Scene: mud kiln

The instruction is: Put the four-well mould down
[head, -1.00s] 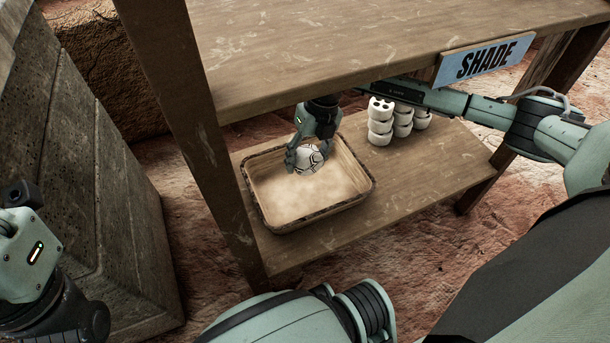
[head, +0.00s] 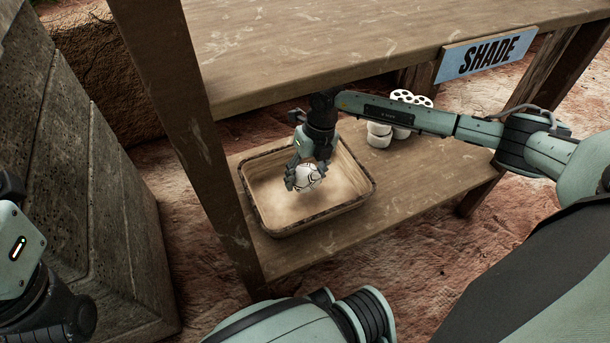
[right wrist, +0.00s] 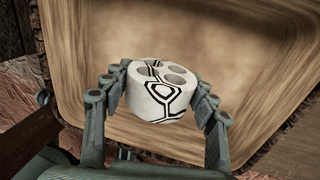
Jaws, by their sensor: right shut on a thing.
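The four-well mould is a short white cylinder with black line markings and round wells in its top. It shows in the head view (head: 308,177) and in the right wrist view (right wrist: 160,98). My right gripper (head: 304,178) is shut on it, with a finger on either side of the mould in the right wrist view (right wrist: 162,100). The mould is over the sandy-floored tray (head: 318,224), inside its rim as seen from above. I cannot tell whether its underside touches the tray floor. My left arm shows at the left edge of the head view, but its fingers are out of frame.
The tray stands on the lower wooden shelf (head: 425,180) under a tabletop (head: 340,45) with a blue SHADE sign (head: 487,56). Several white moulds (head: 379,134) are stacked right of the tray, partly behind my right arm. A table leg (head: 200,150) stands left of the tray.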

